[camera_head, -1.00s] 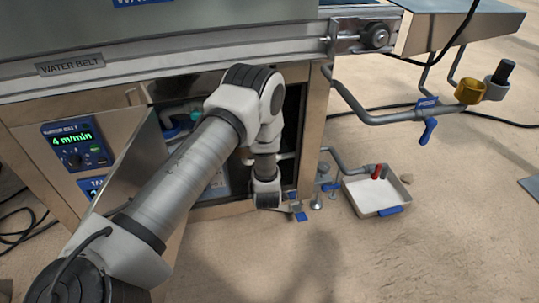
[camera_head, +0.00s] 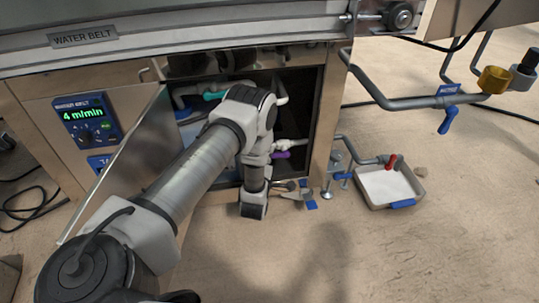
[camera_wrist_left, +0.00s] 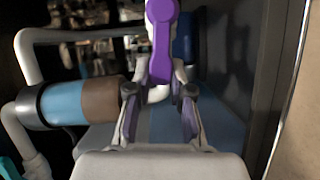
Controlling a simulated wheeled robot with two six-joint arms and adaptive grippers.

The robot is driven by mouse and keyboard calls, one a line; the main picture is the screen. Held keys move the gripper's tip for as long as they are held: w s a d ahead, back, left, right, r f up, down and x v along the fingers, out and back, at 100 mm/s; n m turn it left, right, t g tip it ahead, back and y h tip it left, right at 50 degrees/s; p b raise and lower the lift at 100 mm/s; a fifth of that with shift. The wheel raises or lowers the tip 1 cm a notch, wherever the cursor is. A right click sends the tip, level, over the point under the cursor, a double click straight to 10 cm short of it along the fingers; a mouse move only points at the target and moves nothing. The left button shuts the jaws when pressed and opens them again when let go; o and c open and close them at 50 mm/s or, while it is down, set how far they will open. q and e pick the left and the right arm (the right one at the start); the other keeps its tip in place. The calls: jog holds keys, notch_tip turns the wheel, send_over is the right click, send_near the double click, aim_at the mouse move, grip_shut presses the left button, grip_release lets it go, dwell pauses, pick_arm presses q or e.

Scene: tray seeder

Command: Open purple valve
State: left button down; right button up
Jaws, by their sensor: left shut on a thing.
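The purple valve handle (camera_wrist_left: 160,42) stands upright at the top middle of the left wrist view, on a white pipe. My left gripper (camera_wrist_left: 158,95) has its two fingers on either side of the handle's lower end and is shut on it. In the head view, a bit of the purple handle (camera_head: 281,155) shows inside the open cabinet, just right of my left wrist. My left gripper's fingers are not clear there, as my arm covers the area. My right gripper is not in view.
The cabinet door (camera_head: 130,165) stands open on the left. A teal handle (camera_head: 214,96) and white pipes lie inside. A blue and brown cylinder (camera_wrist_left: 70,102) is left of the fingers. Outside right are a pan (camera_head: 362,195), a red handle (camera_head: 391,160) and a blue handle (camera_head: 449,120).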

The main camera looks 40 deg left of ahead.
pick_arm(q)
jog(key=shift+f+n+b, duration=0.35)
jog(key=shift+f+n, duration=0.1)
jog(key=shift+n, duration=0.25)
jog(key=c, duration=1)
grip_release()
jog(key=v, duration=0.7)
jog(key=shift+s+d+f, duration=0.2)
